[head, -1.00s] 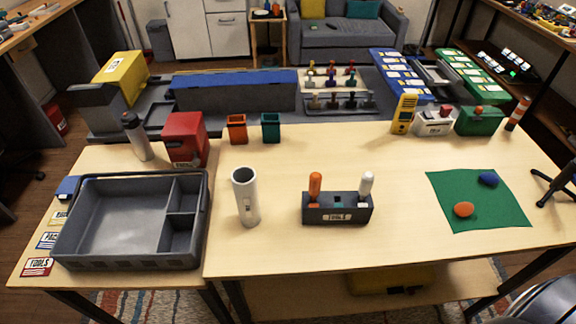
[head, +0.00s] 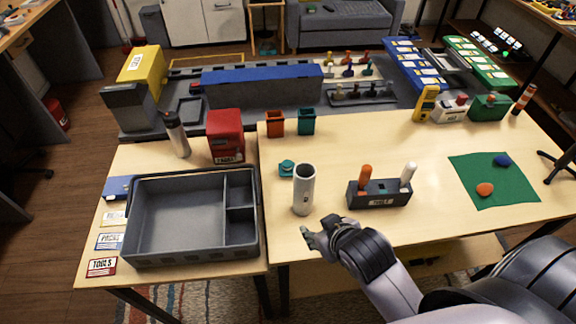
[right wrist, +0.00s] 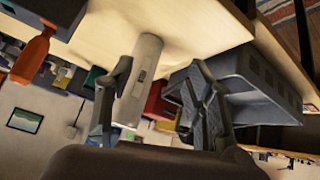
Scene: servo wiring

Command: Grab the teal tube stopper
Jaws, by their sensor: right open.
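The teal tube stopper (head: 287,168) sits on the table just behind and left of an upright white tube (head: 303,190). My right gripper (head: 318,238) is in front of the tube near the table's front edge, apart from the stopper. In the right wrist view my right gripper (right wrist: 163,85) is open and empty. The same view is turned over and shows the white tube (right wrist: 142,78) beyond the fingers; I cannot make out the stopper there. My left gripper is not in view.
A grey tray (head: 128,225) stands left of the tube. A dark tool holder (head: 375,201) with an orange-handled and a white-handled tool stands to the right. Orange (head: 275,123) and teal (head: 306,122) bins stand behind. A green mat (head: 517,190) lies far right.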

